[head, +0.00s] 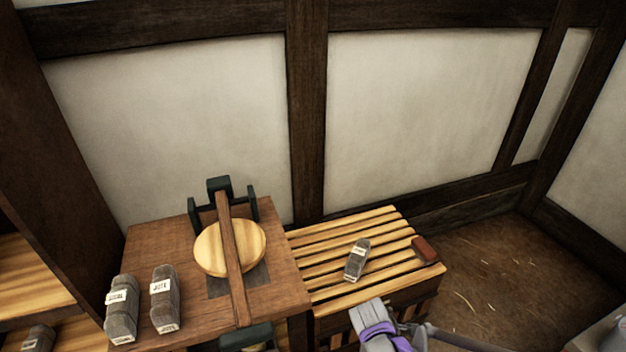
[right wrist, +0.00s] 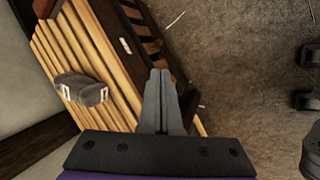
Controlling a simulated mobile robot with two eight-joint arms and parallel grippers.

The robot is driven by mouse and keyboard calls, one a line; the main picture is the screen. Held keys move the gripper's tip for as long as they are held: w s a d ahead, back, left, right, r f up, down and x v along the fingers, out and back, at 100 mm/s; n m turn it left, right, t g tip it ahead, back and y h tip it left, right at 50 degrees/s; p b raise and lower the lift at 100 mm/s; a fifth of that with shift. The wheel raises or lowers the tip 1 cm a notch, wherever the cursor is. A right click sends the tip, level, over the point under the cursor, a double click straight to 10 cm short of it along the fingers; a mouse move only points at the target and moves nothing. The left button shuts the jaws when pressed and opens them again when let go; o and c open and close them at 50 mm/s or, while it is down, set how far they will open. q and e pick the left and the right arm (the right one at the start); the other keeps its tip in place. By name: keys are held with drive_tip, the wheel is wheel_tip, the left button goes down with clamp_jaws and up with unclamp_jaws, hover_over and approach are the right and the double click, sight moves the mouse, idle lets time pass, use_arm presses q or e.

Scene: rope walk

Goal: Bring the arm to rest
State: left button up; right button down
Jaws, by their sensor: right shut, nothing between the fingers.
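My right gripper (right wrist: 160,73) is shut and empty in the right wrist view. Its fingers point over the edge of the slatted wooden bench (right wrist: 88,60), with the floor beyond. In the head view my right arm's grey and purple end (head: 375,322) is at the bottom, in front of the slatted bench (head: 330,268); I cannot make out its fingertips there. My left gripper is not in view.
A grey labelled bundle (head: 357,260) and a red-brown block (head: 425,249) lie on the slats. A brown table (head: 150,245) left of it holds two grey labelled bundles (head: 122,310) (head: 165,300) and a round wooden disc (head: 213,247) under a bar. Floor (head: 500,275) at right is open.

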drive_tip(key=s+r+m+y, duration=0.1)
drive_tip(key=s+r+m, duration=0.2)
drive_tip(key=s+m, duration=0.35)
drive_tip(key=s+r+m+y, duration=0.1)
drive_tip(key=s+r+m, duration=0.25)
drive_tip(key=s, duration=0.55)
drive_tip(key=s+r+m+y, duration=0.1)
drive_tip(key=s+r+m, duration=0.3)
drive_tip(key=s, duration=0.3)
use_arm(q)
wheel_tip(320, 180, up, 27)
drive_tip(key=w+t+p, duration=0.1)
drive_tip(key=p, duration=2.2)
drive_tip(key=shift+p, duration=0.3)
use_arm(e)
wheel_tip(320, 180, up, 26)
drive_tip(key=t, duration=0.1)
drive_tip(key=shift+w+r, duration=0.15)
drive_tip(key=shift+w, duration=0.1)
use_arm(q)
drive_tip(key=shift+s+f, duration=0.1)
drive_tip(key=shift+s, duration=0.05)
use_arm(e)
drive_tip(key=shift+s, duration=0.1)
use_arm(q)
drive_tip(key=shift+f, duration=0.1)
